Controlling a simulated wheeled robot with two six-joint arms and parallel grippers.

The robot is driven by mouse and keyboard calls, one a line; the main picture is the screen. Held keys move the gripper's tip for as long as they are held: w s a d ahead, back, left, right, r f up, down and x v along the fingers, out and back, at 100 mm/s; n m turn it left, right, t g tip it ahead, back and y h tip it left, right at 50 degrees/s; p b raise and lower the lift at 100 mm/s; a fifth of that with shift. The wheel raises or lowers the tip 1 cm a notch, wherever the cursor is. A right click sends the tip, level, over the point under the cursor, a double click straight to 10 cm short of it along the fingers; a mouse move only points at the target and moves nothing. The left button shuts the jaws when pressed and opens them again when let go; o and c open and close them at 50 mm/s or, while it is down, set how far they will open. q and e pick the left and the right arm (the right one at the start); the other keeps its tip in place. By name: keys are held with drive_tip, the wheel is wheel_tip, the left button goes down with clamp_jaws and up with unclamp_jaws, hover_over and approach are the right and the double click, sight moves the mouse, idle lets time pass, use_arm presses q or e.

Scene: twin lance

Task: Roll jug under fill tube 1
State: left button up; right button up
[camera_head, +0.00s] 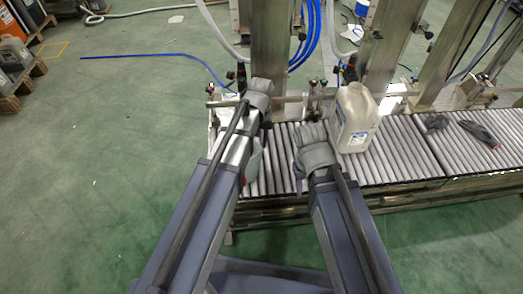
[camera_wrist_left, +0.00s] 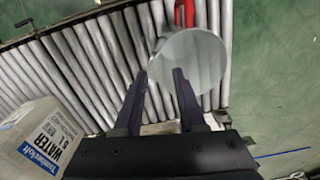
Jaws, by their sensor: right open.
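The beige jug (camera_head: 357,108) stands upright on the roller conveyor (camera_head: 408,150), just right of my right gripper (camera_head: 314,150). In the left wrist view the jug (camera_wrist_left: 38,140), with a label reading WATER, is at the lower left, beside the fingers. My left gripper (camera_head: 260,95) is above the far left part of the rollers, apart from the jug. In its wrist view the left fingers (camera_wrist_left: 161,76) are spread, with a grey round disc (camera_wrist_left: 205,55) near their tips. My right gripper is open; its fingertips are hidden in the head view. I cannot tell which tube is fill tube 1.
Steel posts (camera_head: 388,45) and blue hoses (camera_head: 310,35) stand behind the conveyor. Dark objects (camera_head: 480,133) lie on the rollers at right. A red part (camera_wrist_left: 184,12) shows in the left wrist view. Rollers between the jug and the dark objects are clear.

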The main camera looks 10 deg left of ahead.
use_arm(q)
drive_tip(key=shift+w+f+b, duration=0.35)
drive_tip(key=shift+w+f, duration=0.4)
drive_tip(key=shift+f, duration=0.05)
use_arm(e)
drive_tip(key=shift+w+d+f, duration=0.1)
drive_tip(key=shift+w+f, duration=0.05)
drive_tip(key=shift+f, duration=0.7)
use_arm(q)
drive_tip(key=f+b, duration=0.8)
drive_tip(key=shift+a, duration=0.2)
drive_tip(key=shift+r, duration=0.1)
use_arm(e)
wheel_tip(320, 180, down, 8)
use_arm(q)
drive_tip(key=shift+c, duration=0.3)
use_arm(e)
drive_tip(key=shift+r, duration=0.15)
use_arm(q)
clamp_jaws()
